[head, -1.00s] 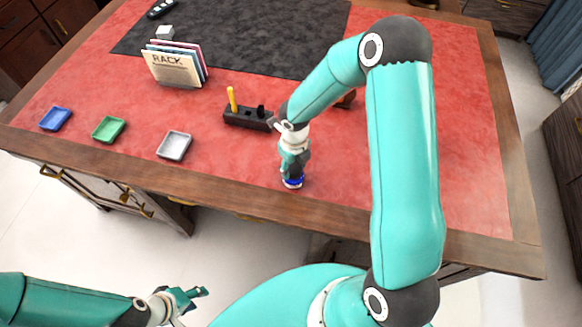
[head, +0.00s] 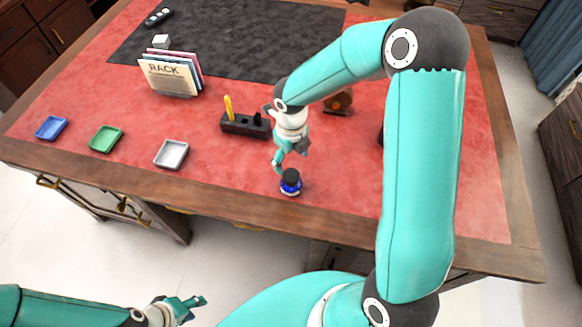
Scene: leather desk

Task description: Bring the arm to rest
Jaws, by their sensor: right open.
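My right gripper (head: 290,158) is open and empty above the red desk top (head: 225,165). A small blue jar with a black top (head: 290,183) stands upright on the desk near its front edge, just below the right gripper's fingers and apart from them. My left gripper (head: 196,302) is low at the bottom left, in front of the desk and off it; its fingers look close together, but their gap is not clear.
A black holder (head: 243,126) with a yellow item stands behind the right gripper. Blue (head: 52,127), green (head: 106,138) and grey (head: 172,154) trays line the front left. A rack of folders (head: 172,75) stands farther back. A brown object (head: 338,103) is partly hidden by my arm.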

